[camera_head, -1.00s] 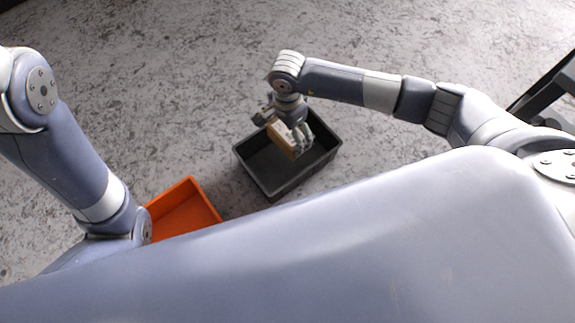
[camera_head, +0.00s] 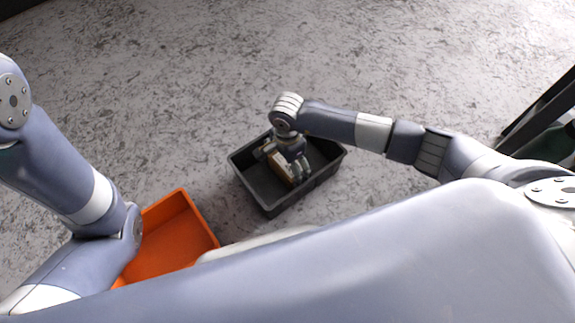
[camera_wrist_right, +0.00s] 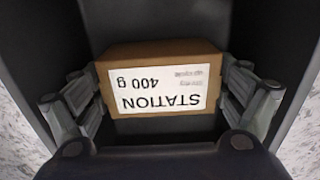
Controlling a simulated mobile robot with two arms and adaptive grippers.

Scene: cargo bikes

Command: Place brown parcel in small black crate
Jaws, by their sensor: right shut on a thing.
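The brown parcel (camera_wrist_right: 160,55) has a white label reading "STATION 400 g" and sits between both fingers of my right gripper (camera_wrist_right: 160,100) in the right wrist view. In the head view my right gripper (camera_head: 286,172) is shut on the parcel (camera_head: 280,163), inside the outline of the small black crate (camera_head: 271,208). The crate's dark walls (camera_wrist_right: 245,45) surround the parcel in the wrist view. Whether the parcel touches the crate floor cannot be told. My left arm comes in from the left; its gripper is out of view.
An orange crate (camera_head: 172,240) stands on the floor to the left of the black crate, partly hidden by my body. A dark frame (camera_head: 545,115) stands at the right edge. The grey speckled floor (camera_head: 200,80) beyond the crates is clear.

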